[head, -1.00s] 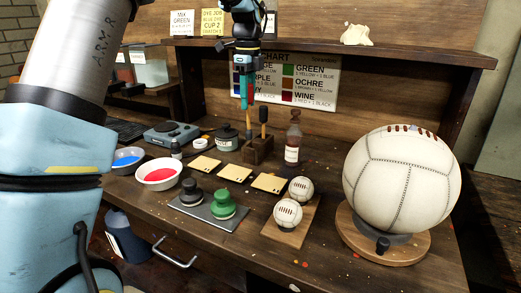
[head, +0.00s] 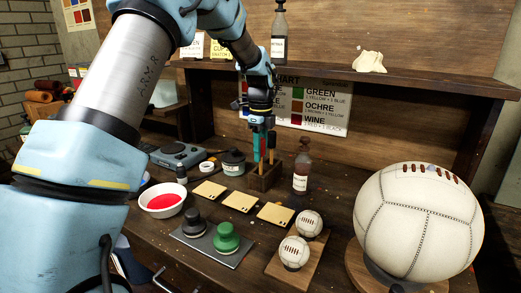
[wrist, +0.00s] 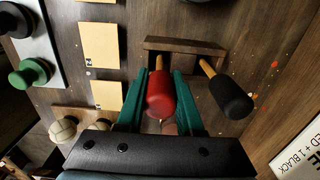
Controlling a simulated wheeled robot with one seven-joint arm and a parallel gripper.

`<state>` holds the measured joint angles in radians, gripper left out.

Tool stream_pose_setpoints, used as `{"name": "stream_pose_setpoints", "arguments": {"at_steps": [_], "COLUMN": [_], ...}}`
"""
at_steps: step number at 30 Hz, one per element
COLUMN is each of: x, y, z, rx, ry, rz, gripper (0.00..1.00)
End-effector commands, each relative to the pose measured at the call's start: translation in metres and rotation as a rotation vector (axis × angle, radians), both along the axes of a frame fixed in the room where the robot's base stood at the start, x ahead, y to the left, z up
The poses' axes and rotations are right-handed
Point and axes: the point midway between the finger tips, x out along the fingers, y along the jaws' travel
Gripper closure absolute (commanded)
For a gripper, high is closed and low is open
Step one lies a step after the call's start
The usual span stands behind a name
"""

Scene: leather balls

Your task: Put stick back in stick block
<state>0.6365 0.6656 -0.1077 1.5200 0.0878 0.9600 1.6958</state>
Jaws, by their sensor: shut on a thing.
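The stick block (head: 264,181) is a small dark wooden box on the workbench. It also shows in the wrist view (wrist: 186,45). My gripper (head: 263,156) is directly above it, pointing down. In the wrist view, its green fingers (wrist: 160,92) are shut on the stick with a red head (wrist: 161,95). The stick's pale shaft runs down to the block; I cannot tell how deep its lower end sits. A second stick with a black head (wrist: 231,98) stands in the block beside it, close to my right finger in the wrist view.
Dye cards (head: 240,201) lie in front of the block. Two small balls (head: 294,252) and a large leather ball (head: 419,222) are at the right. A shelf (head: 350,78) hangs behind.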

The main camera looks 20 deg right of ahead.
Motion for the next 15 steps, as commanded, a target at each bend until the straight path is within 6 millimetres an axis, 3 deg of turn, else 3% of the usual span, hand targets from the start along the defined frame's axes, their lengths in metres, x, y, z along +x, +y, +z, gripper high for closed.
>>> {"name": "stream_pose_setpoints", "arguments": {"at_steps": [11,12,15], "x": [0.0,0.0,0.0], "y": [0.0002,0.0,0.0], "z": [-0.0045,-0.0044,-0.0041], "rx": [0.0,-0.001,-0.001], "ry": [0.0,-0.001,-0.001], "rz": [0.001,0.001,0.001], "gripper": [1.0,0.62,0.51]}}
